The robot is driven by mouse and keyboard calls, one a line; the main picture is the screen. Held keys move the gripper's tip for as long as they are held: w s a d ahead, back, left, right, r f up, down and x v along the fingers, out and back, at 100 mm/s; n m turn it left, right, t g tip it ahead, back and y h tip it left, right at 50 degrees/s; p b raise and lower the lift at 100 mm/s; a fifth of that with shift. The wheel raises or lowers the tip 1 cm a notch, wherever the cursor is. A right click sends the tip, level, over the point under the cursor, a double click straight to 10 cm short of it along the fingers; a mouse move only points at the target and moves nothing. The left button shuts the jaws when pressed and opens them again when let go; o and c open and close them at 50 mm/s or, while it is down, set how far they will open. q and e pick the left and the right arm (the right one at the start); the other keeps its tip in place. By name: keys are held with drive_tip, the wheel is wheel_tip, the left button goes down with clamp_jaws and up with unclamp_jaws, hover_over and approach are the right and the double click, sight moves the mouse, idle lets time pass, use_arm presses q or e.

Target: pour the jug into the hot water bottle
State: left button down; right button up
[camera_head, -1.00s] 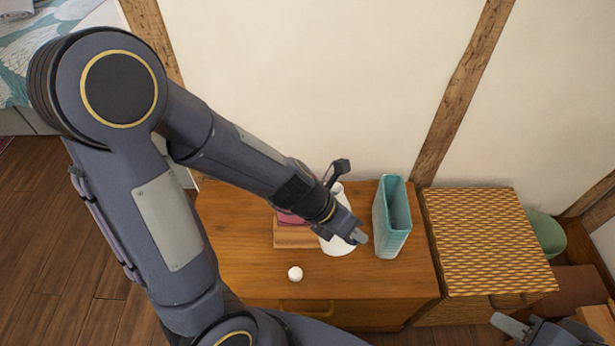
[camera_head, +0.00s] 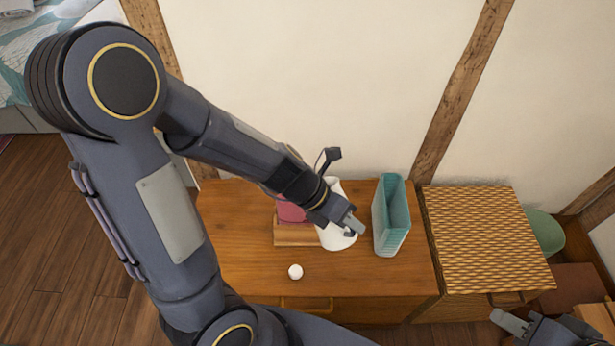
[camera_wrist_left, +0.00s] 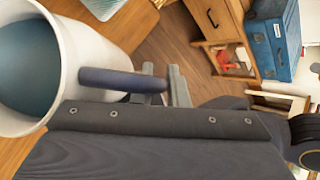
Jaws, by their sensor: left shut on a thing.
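The white jug (camera_head: 340,238) is upright or nearly so over the wooden chest, partly hidden by my left arm. My left gripper (camera_head: 355,226) is shut on its handle; the blue-grey handle (camera_wrist_left: 115,80) shows in the left wrist view. There the jug (camera_wrist_left: 68,70) shows blue-grey liquid inside. I cannot tell whether its base touches the wood. The teal ribbed open-topped vessel, apparently the hot water bottle (camera_head: 391,238), stands upright just right of the jug, apart from it. My right gripper (camera_head: 512,322) is at the bottom right, partly cut off, far from both.
The chest top (camera_head: 245,225) holds a white ball (camera_head: 295,271) in front and a pink thing (camera_head: 291,210) on a wooden block (camera_head: 296,237) behind the arm. A woven-topped cabinet (camera_head: 490,240) adjoins on the right, with a green bin (camera_head: 545,232) beyond. The wall is close behind.

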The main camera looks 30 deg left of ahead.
use_arm(q)
drive_tip(key=shift+w+a+r+g+h, duration=0.2)
drive_tip(key=shift+a+r+h, duration=0.1)
drive_tip(key=shift+r, duration=0.3)
drive_tip(key=shift+w+a+r+g+h, duration=0.1)
drive_tip(key=shift+w+a+r+h, duration=0.15)
drive_tip(key=shift+r, duration=0.35)
idle(0.8)
drive_tip(key=shift+a+r+n+g+h, duration=0.2)
drive_tip(key=shift+r+n+g+h, duration=0.1)
drive_tip(key=shift+r+n+h, duration=0.4)
idle(1.0)
drive_tip(key=shift+w+a+r+h+b, duration=0.15)
drive_tip(key=shift+w+a+r+h, duration=0.15)
drive_tip(key=shift+r, duration=0.25)
drive_tip(key=shift+w+a+r+h+b, duration=0.1)
drive_tip(key=shift+a+r+h+b, duration=0.05)
drive_tip(key=shift+r+h, duration=0.3)
idle(1.5)
drive_tip(key=shift+w+a+r+n+g+b, duration=0.15)
drive_tip(key=shift+a+r+n+g+b, duration=0.2)
drive_tip(key=shift+r, duration=0.2)
idle(1.2)
